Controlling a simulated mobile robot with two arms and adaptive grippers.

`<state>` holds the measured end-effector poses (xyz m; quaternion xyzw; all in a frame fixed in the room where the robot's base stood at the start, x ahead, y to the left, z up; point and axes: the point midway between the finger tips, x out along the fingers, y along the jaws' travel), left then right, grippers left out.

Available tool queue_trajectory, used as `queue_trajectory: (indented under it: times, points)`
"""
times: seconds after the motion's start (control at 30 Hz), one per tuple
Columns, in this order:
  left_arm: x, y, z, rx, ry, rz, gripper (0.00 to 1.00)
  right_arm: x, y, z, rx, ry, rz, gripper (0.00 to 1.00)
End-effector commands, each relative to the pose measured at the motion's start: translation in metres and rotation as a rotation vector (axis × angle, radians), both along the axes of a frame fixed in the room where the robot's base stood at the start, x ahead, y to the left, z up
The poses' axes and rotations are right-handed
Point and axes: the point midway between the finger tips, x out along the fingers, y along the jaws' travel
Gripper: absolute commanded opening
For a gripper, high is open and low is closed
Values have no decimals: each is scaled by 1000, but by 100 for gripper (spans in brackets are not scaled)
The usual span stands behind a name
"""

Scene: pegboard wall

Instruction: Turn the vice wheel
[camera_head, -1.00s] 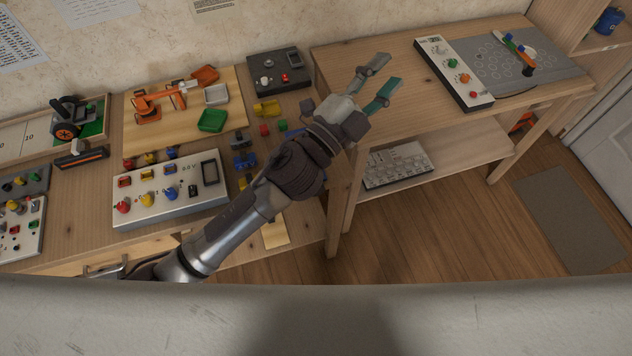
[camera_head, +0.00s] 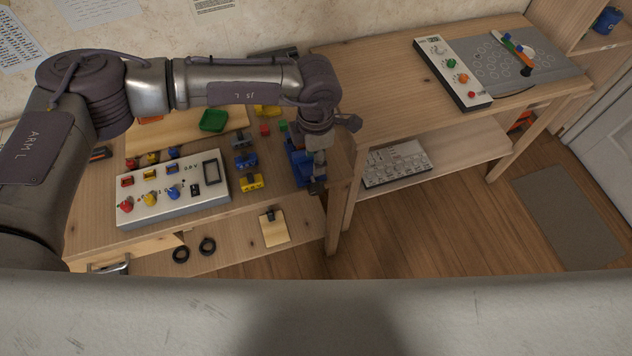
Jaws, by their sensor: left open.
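A blue vice-like body (camera_head: 296,165) stands at the right end of the left workbench, partly covered by my left gripper. Its wheel cannot be made out. My left gripper (camera_head: 317,184) points down, in front of and beside the blue body at the bench's right edge. Its fingers are open but overlap in this view; I cannot tell whether they touch the blue body. My left arm arches over the bench from the left. My right gripper is not in view.
A white panel (camera_head: 173,192) with coloured knobs and small blue (camera_head: 245,161) and yellow (camera_head: 251,182) parts lie left of the gripper. The right table (camera_head: 380,95) stands close by, with a control panel (camera_head: 452,73) on it. Its near-left top is clear.

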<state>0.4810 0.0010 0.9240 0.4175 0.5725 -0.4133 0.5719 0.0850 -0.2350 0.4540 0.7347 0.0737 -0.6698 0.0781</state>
Motion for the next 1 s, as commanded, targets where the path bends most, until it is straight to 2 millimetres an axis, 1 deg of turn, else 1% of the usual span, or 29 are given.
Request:
queue_trajectory:
  times: [0.03,0.2,0.4,0.5,0.6,0.7,1.0]
  points:
    - [-1,0,-7,1,3,0,42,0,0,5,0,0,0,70]
    - [-2,0,-44,-1,5,0,42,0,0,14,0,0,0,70]
    - [-2,-1,-85,-2,4,0,42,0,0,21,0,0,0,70]
    - [-2,-1,-101,-3,4,1,42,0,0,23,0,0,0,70]
    - [-2,-2,-112,-4,4,0,42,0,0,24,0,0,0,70]
    - [-1,-1,-118,-4,3,0,42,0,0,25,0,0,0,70]
    - [-1,-1,-121,-5,3,-1,42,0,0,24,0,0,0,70]
